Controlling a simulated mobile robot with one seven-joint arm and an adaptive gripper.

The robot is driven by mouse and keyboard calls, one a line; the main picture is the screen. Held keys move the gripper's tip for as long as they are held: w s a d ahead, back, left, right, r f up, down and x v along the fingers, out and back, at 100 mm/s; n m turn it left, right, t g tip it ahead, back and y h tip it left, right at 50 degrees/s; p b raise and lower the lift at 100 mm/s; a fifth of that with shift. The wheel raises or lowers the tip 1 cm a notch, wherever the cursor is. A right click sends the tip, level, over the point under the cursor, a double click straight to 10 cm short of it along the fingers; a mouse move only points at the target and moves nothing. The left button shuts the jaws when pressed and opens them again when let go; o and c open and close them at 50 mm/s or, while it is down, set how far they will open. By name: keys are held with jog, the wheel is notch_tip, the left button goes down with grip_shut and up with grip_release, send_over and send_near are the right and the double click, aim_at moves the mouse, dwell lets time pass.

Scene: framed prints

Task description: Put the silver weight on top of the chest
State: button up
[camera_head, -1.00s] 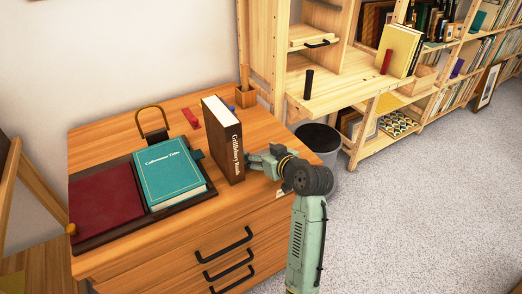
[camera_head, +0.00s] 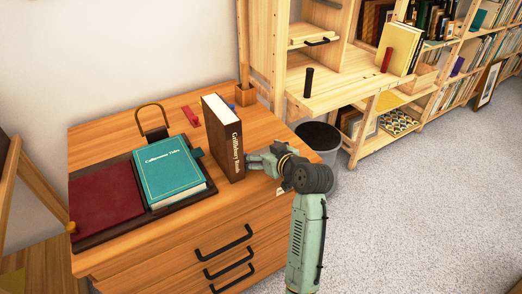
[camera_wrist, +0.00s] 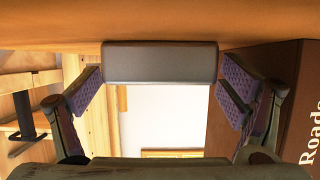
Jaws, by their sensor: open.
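The silver weight (camera_wrist: 160,62) is a smooth grey block in the wrist view. It touches the orange wood of the chest top, which fills the upper edge of that view. My gripper (camera_wrist: 160,82) is open, with one purple-padded finger on each side of the weight and narrow gaps at its ends. In the head view my gripper (camera_head: 256,162) is low over the right edge of the wooden chest (camera_head: 180,245), beside the upright brown book. The weight cannot be made out there.
The brown book (camera_head: 222,138) stands close to my gripper; its spine shows in the wrist view (camera_wrist: 285,95). A teal book (camera_head: 170,172) and a dark red panel (camera_head: 105,200) lie left. A pen holder (camera_head: 245,96) stands behind. A bin (camera_head: 322,140) and shelves are beyond.

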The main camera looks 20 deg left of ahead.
jog(key=shift+s+d+r, duration=0.25)
jog(key=shift+d, duration=0.05)
jog(key=b+v, duration=0.2)
jog(key=v, duration=0.9)
